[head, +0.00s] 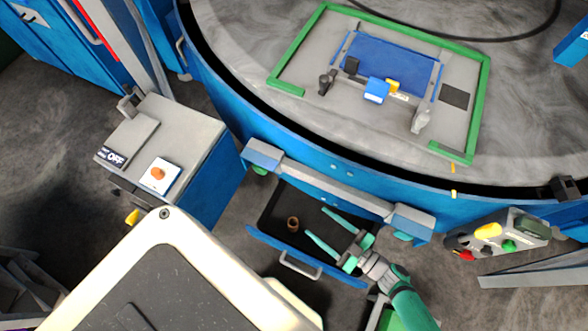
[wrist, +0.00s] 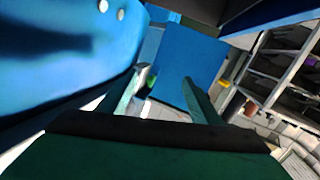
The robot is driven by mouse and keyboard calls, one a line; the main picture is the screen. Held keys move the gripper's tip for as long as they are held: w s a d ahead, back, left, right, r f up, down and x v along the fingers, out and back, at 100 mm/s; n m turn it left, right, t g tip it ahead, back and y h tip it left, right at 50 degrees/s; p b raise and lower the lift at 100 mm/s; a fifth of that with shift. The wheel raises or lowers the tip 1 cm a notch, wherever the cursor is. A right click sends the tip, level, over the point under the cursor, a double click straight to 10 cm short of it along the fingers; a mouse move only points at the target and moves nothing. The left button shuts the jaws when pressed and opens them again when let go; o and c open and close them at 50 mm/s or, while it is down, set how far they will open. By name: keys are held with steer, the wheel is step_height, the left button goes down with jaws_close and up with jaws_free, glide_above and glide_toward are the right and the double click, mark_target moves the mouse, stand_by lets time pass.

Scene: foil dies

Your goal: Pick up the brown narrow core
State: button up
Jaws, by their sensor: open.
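The brown narrow core (head: 293,224) is a small brown ring-shaped piece with a dark hollow centre. In the head view it stands in the open dark drawer (head: 272,216), towards its left side. My gripper (head: 315,222) has green fingers, spread apart, with nothing between them. Its fingertips point left over the drawer and are a little to the right of the core in the picture. How far above it they are, I cannot tell. In the wrist view my gripper (wrist: 161,77) is also open and empty, and I cannot make out the core there.
The drawer's blue front has a handle (head: 300,265). A blue-edged round machine bed (head: 230,110) lies just behind it, carrying a green frame (head: 300,50). A grey and blue control cabinet (head: 180,125) stands left. A control box (head: 497,235) is at right.

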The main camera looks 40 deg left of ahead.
mark_target(289, 220)
steer(key=a+f+g+h, duration=0.3)
steer(key=f+h, duration=0.1)
steer(key=f, duration=1)
steer(key=x, duration=0.8)
steer(key=shift+s+a+r, duration=0.15)
steer(key=shift+s, duration=0.1)
steer(key=c, duration=1.1)
